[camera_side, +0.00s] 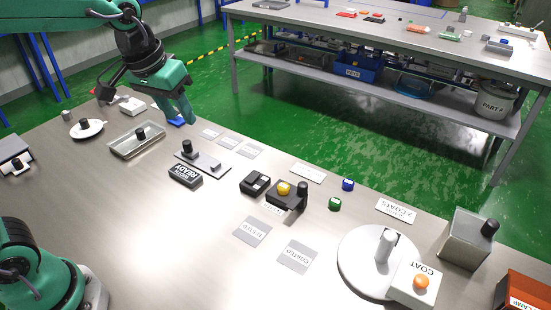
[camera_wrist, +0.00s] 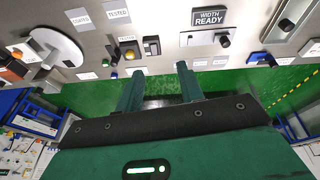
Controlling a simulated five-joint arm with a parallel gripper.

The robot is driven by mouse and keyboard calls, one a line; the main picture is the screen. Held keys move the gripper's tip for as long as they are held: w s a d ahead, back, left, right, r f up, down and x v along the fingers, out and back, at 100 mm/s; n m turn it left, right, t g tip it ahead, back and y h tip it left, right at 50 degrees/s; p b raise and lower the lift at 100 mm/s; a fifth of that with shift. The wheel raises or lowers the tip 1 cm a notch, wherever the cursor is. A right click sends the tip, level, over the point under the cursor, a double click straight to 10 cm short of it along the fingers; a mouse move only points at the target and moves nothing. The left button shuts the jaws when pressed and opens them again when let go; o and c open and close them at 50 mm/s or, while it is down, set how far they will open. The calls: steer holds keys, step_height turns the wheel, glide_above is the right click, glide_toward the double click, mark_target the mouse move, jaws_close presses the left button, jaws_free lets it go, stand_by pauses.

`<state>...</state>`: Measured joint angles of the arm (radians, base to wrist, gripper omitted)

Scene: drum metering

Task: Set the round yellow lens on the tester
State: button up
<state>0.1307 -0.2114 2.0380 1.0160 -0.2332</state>
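A round yellow piece (camera_side: 283,188), which looks like the lens, sits on top of a small dark device (camera_side: 287,200). A black knob stands at the device's right end, and a partly hidden label lies in front. The device, probably the tester, also shows in the wrist view (camera_wrist: 130,50) at upper left. My gripper (camera_side: 186,115) is at upper left in the side view, raised off the table and well left of the yellow piece. In the wrist view my gripper (camera_wrist: 160,80) has its two fingers wide apart with nothing between them.
A dark two-part block (camera_side: 255,183) stands beside the device. Green (camera_side: 334,204) and blue (camera_side: 348,184) small pieces lie to its right. A READY sign (camera_side: 186,175), a metal tray (camera_side: 125,148) and a white turntable (camera_side: 352,262) surround it. Grey TESTED and COATED cards lie in front.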

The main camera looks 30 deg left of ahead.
steer(key=s+a+f+t, duration=0.1)
steer(key=s+a, duration=0.1)
steer(key=s, duration=0.4)
steer(key=s+a+f+m+t, duration=0.1)
steer(key=s+a+f, duration=0.1)
steer(key=s, duration=0.4)
steer(key=shift+s+a, duration=0.3)
